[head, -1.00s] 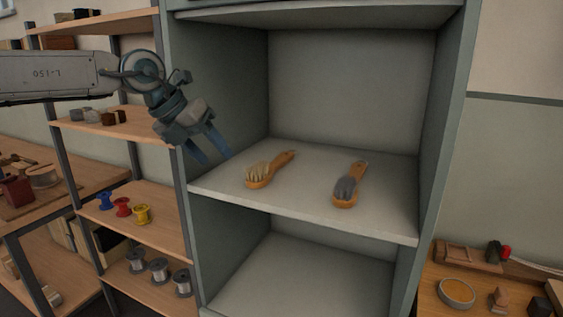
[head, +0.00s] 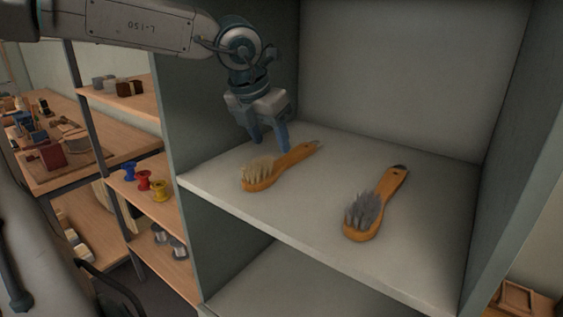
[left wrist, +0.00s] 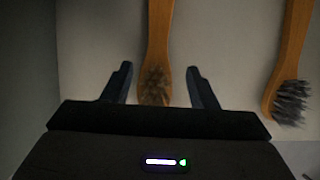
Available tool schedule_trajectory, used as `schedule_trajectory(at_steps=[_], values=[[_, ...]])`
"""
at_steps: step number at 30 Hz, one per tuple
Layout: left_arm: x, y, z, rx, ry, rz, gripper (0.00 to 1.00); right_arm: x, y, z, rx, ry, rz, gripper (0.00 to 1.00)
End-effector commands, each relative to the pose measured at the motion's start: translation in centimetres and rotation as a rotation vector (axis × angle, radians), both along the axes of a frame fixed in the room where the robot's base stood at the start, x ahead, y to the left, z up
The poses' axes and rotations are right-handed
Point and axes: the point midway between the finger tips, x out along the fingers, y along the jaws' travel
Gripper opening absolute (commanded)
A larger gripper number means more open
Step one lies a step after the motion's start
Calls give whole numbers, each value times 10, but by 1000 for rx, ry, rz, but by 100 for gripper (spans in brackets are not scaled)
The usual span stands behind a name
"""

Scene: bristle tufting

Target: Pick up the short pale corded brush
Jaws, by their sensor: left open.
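The pale-bristled brush (head: 277,167), with an orange-brown wooden handle, lies on the cabinet shelf (head: 330,215), bristle end toward the front left. A small grey bit, perhaps a cord, shows at its handle tip. My left gripper (head: 270,143) is open and points down above and just behind this brush. In the left wrist view the brush (left wrist: 160,35) runs between the two open fingers (left wrist: 158,68), with its bristles near them; nothing is held. A second brush (head: 376,203), with grey bristles, lies to the right; it also shows in the left wrist view (left wrist: 289,60). My right gripper is not in view.
The cabinet's left wall (head: 225,105) stands close beside my left gripper, and its back wall (head: 400,75) is behind. Bare shelf lies between the brushes. Side racks hold colored spools (head: 144,181) and small blocks (head: 117,86).

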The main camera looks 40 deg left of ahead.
Motion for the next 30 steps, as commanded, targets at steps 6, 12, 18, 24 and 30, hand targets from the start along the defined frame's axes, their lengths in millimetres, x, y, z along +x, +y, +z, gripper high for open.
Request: schedule_trajectory(at_steps=[6,12,18,24,30], values=[[7,1,-15,-2,1,0,53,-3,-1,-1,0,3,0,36],[18,6,-37,-3,4,0,53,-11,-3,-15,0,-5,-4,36],[26,7,-56,-2,1,0,53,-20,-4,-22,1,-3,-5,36],[27,7,-58,-2,-1,0,53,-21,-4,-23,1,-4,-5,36],[27,7,-58,-2,-1,0,28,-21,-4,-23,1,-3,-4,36]])
